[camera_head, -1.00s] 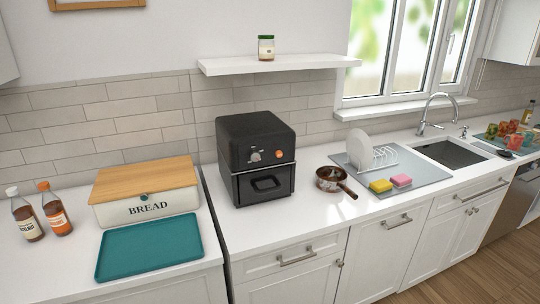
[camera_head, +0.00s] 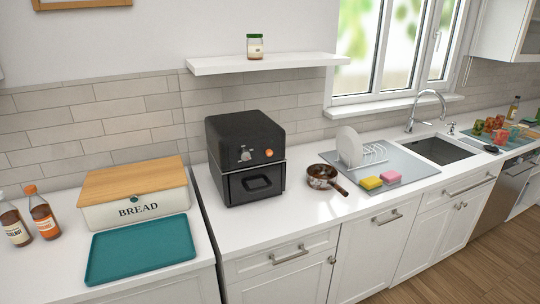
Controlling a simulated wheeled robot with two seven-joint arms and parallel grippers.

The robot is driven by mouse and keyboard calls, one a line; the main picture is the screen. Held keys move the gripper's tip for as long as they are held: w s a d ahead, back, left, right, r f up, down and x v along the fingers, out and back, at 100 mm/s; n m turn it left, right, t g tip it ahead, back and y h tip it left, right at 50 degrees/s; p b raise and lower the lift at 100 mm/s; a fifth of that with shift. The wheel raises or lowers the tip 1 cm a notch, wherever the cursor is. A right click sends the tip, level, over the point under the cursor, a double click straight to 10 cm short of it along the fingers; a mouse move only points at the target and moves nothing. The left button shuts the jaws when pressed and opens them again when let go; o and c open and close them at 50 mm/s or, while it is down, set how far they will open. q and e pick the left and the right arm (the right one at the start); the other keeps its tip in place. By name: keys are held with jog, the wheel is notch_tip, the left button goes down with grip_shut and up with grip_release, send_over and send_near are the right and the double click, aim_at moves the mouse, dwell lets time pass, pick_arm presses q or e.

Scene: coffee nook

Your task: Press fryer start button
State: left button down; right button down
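The black air fryer (camera_head: 246,158) stands upright on the white counter in the middle of the view. Its front faces me and carries a silver knob (camera_head: 245,154) and a round orange button (camera_head: 269,152) to the right of the knob. The drawer with its dark handle (camera_head: 257,184) sits below and looks closed. Neither of my grippers shows in this view, and nothing blocks the front of the fryer.
A bread box (camera_head: 135,196), a teal tray (camera_head: 141,249) and bottles (camera_head: 43,213) stand on the left. A saucepan (camera_head: 322,177), a drying mat (camera_head: 405,168) with dishes and a sink (camera_head: 440,150) are on the right. A shelf (camera_head: 225,64) hangs above.

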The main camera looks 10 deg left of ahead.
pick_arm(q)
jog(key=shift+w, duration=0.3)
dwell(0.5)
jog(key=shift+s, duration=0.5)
